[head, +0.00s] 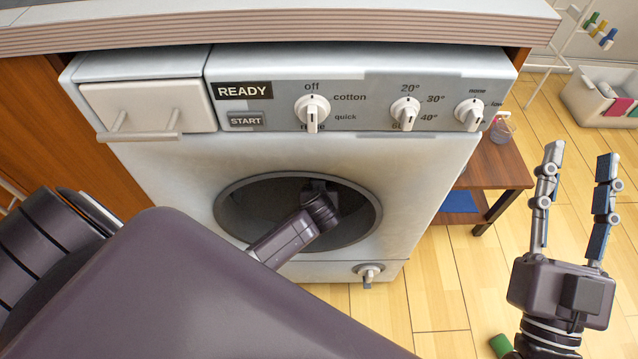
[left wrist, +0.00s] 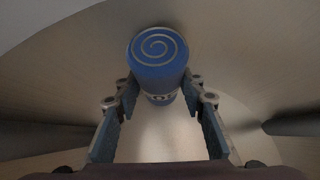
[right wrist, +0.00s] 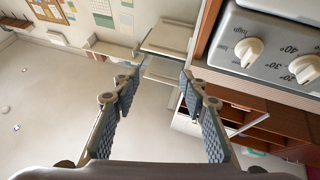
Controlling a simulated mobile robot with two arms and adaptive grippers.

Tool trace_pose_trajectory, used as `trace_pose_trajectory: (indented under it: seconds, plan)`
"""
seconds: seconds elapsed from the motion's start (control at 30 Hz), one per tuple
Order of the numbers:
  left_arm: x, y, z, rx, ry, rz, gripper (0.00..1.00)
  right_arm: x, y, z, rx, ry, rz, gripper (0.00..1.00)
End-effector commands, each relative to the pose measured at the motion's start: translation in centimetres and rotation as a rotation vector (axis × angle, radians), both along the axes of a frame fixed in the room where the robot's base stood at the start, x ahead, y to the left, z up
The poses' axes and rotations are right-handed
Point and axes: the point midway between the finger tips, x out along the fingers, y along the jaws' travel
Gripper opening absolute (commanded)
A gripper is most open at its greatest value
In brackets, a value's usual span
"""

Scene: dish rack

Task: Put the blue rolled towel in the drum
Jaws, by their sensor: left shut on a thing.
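The blue rolled towel (left wrist: 158,55) is in the left wrist view, its spiral end facing the camera. My left gripper (left wrist: 160,88) is shut on it, one finger on each side. Around them is the curved metal inside of the drum (left wrist: 60,65). In the head view my left arm reaches through the round opening of the washing machine (head: 150,170), and its fingers and the towel are hidden. I cannot tell whether the towel touches the drum wall. My right gripper (head: 580,165) is open and empty, right of the machine; its fingers also show in the right wrist view (right wrist: 161,85).
The machine's panel reads READY, with several white knobs (head: 312,110). A low wooden table (head: 490,170) stands right of the machine with a small container (head: 502,128) on it. A white basket (head: 590,95) and a rack are at the far right. Bare floor lies between.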

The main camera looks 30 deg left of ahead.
Motion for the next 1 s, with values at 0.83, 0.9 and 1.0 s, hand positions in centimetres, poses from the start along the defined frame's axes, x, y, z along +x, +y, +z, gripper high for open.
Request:
trace_pose_trajectory:
  seconds: [0.83, 0.9, 1.0]
  plan:
    - [0.0, 0.0, -2.2, 0.001, -0.001, 0.0, 0.05, -3.5, -0.4, 4.5, 0.074, -0.256, 0.013, 0.4]
    - [0.0, 0.0, -2.2, 0.001, 0.0, -0.001, 0.41, -3.6, -0.4, 4.6, 0.074, -0.26, 0.013, 0.4]
    - [0.0, 0.0, -2.2, 0.001, 0.0, -0.001, 0.52, -3.6, -0.4, 4.6, 0.073, -0.259, 0.013, 0.4]
